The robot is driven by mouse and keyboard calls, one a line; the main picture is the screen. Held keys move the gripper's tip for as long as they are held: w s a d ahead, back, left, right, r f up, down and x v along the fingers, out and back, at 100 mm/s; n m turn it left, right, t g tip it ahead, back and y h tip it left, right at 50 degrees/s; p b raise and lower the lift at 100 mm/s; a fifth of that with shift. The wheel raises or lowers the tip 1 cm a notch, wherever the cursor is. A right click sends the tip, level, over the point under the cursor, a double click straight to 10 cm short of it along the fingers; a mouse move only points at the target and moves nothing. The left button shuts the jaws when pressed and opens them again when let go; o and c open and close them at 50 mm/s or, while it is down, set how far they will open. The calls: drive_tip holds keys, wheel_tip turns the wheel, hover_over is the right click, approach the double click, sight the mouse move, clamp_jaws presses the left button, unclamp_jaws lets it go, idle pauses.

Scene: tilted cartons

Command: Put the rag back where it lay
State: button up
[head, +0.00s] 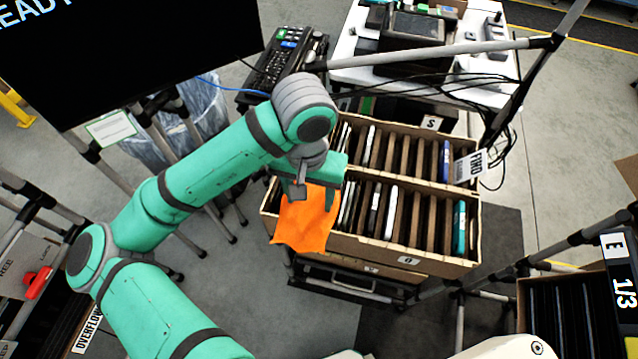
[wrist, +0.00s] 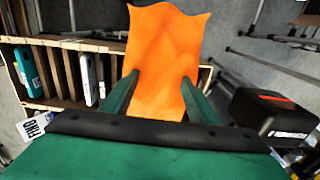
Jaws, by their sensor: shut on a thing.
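An orange rag (head: 305,222) hangs from my gripper (head: 307,200) in the head view, in front of the left end of the near carton (head: 375,247). In the wrist view the rag (wrist: 163,55) stands between the two green fingers of my gripper (wrist: 160,95), which are shut on it. The rag covers part of the near carton's left corner in the head view. Whether it touches the carton I cannot tell.
Two tilted cartons with dividers hold several phones, the far carton (head: 340,130) behind the near one. A white table (head: 350,50) with devices stands behind. A black screen (head: 130,50) is at upper left.

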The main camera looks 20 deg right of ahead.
drive_tip(key=w+d+f, duration=0.1)
drive_tip(key=w+f, duration=0.1)
drive_tip(key=w+d+f, duration=0.3)
drive_tip(key=w+f, duration=0.1)
drive_tip(key=f, duration=0.1)
drive_tip(key=shift+w+d+f, duration=0.1)
drive_tip(key=shift+w+d, duration=0.3)
drive_tip(key=shift+w+d+f, duration=0.1)
drive_tip(key=shift+w+f, duration=0.05)
drive_tip(key=shift+f, duration=0.8)
drive_tip(key=shift+w+d+f, duration=0.1)
drive_tip(key=shift+w+f, duration=0.05)
drive_tip(key=shift+f, duration=0.8)
drive_tip(key=o, duration=1.2)
drive_tip(key=shift+f, duration=0.1)
wheel_tip(320, 180, up, 12)
